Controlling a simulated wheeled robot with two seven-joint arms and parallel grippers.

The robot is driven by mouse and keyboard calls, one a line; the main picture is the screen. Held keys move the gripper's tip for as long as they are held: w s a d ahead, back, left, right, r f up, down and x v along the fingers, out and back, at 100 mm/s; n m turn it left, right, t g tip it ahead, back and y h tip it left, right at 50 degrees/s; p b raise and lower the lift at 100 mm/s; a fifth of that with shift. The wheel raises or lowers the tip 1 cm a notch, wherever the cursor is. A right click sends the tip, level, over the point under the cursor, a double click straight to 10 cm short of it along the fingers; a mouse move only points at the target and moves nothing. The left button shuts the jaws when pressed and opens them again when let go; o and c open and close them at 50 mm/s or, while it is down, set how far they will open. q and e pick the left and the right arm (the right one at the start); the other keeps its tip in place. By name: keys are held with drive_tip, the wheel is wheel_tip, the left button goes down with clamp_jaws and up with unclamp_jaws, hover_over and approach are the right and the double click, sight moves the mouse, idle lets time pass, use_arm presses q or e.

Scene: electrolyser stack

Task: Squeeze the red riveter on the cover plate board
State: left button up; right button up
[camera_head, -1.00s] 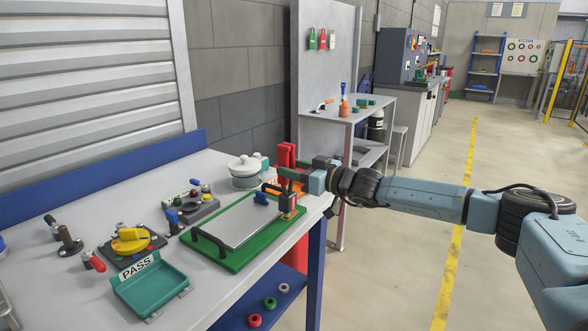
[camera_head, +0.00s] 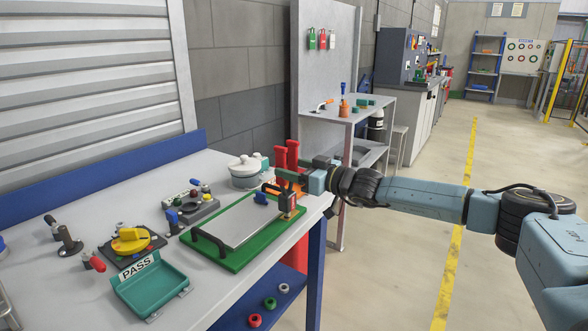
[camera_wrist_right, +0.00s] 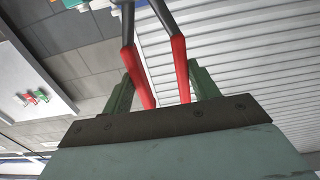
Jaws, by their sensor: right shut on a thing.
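The red riveter (camera_head: 292,156) stands at the far right end of the cover plate board, its two red handles upright and apart. The board is green (camera_head: 226,262) with a grey plate (camera_head: 240,220) on it. My right gripper (camera_head: 284,176) reaches in from the right and is shut on the riveter. The riveter's lower end is hidden behind the gripper and a brown block (camera_head: 288,204). My left gripper is not in view.
A teal PASS tray (camera_head: 152,290), a yellow knob (camera_head: 131,240) and a small button box (camera_head: 196,208) are left of the board. A white lidded pot (camera_head: 245,170) stands behind it. The table's right edge is close to the board.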

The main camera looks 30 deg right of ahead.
idle(0.7)
use_arm(q)
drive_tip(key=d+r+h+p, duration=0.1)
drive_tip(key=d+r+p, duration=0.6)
drive_tip(key=p, duration=0.1)
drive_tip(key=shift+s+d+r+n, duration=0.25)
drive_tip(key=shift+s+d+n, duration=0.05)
idle(0.4)
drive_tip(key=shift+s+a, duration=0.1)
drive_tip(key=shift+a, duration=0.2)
idle(0.5)
